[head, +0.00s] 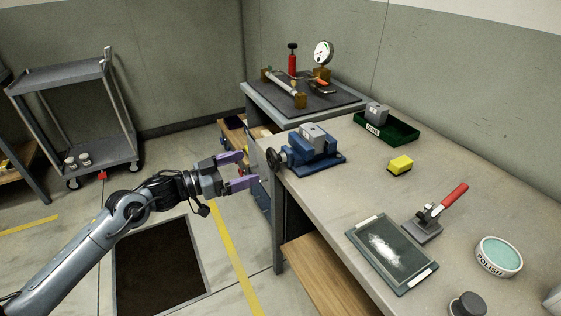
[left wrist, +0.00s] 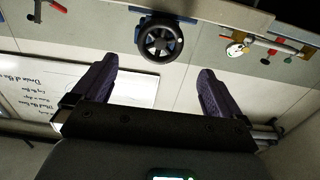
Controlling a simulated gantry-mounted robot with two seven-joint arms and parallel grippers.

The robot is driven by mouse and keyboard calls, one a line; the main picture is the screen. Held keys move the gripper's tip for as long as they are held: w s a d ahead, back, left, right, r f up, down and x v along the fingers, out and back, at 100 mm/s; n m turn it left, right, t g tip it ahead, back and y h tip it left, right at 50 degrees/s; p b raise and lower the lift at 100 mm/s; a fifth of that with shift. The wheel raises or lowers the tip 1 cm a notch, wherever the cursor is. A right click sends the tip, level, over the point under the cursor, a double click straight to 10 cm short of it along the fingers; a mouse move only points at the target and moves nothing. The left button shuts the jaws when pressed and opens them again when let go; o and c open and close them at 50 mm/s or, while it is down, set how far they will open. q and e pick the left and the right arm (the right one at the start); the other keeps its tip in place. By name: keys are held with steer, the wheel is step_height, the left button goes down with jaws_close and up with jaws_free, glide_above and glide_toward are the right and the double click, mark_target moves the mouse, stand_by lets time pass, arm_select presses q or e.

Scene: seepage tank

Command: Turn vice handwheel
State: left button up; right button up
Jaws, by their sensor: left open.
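The blue vice (head: 317,150) stands on the bench near its left edge, with a grey block (head: 313,132) at its jaws. Its black handwheel (head: 275,159) faces left and sticks out at the bench edge. My left gripper (head: 241,170) is open and empty, its purple fingers pointing at the handwheel from the left, apart from it. In the left wrist view the handwheel (left wrist: 160,41) shows face-on, beyond and between the two spread fingertips (left wrist: 158,85). The blue vice body shows partly behind it. My right gripper is not in view.
On the grey bench (head: 352,188) are a green bin (head: 401,134), a yellow block (head: 400,165), a red-handled clamp (head: 437,212), a framed dark plate (head: 391,254) and a polish tin (head: 498,257). A gauge rig (head: 300,88) stands behind. A trolley (head: 75,120) stands far left. The floor has a dark pit (head: 158,268).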

mark_target(270, 159)
arm_select(q)
steer(key=b+x, duration=0.3)
steer(key=x, duration=0.4)
steer(key=shift+w+d+f, duration=0.1)
steer(key=shift+d, duration=0.3)
steer(key=shift+w+d+b, duration=0.25)
steer(key=shift+d+b, duration=0.05)
steer(key=shift+d, duration=0.05)
steer(key=shift+w+d, duration=0.15)
steer(key=shift+d, duration=0.1)
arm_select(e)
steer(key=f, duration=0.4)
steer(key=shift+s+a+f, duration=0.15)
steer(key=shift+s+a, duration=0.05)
arm_select(q)
steer(key=shift+c, duration=0.5)
